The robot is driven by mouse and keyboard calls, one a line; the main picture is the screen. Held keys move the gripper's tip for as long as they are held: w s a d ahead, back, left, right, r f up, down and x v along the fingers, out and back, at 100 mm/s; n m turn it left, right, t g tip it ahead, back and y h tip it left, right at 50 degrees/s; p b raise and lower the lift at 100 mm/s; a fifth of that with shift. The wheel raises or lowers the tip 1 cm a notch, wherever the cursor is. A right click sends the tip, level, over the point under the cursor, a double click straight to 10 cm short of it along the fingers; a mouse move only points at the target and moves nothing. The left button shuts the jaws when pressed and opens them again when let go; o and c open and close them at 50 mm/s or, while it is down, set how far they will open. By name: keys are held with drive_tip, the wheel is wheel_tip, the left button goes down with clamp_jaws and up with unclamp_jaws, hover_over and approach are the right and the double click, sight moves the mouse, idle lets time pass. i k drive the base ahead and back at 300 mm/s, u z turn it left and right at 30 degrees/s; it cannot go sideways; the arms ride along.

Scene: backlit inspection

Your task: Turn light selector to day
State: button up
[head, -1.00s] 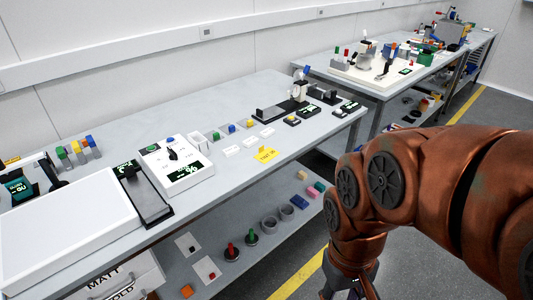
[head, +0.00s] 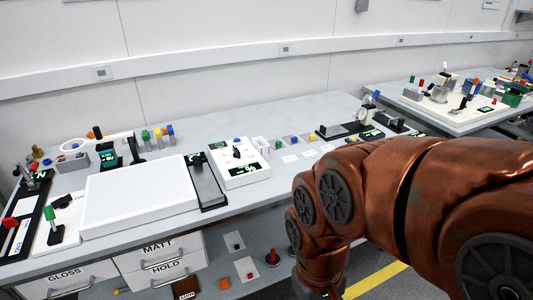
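A white control box (head: 240,172) with a black knob (head: 236,153), a blue button and dark displays with green marks stands on the grey bench, right of the large white panel. It looks like the light selector, but its lettering is too small to read. My copper arm fills the right side of the head view, with its lower end in front of the bench. My gripper is below the bottom edge of the picture. Nothing of mine touches the control box.
A large white flat panel (head: 139,192) and a black slider strip (head: 207,184) lie left of the box. Small coloured blocks and white cards sit to its right. Drawers (head: 163,262) and a lower shelf are under the bench. A second bench (head: 450,105) stands at the back right.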

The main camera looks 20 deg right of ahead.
sight(62, 202)
drive_tip(key=u, duration=0.1)
drive_tip(key=i, duration=0.35)
drive_tip(key=z, duration=0.95)
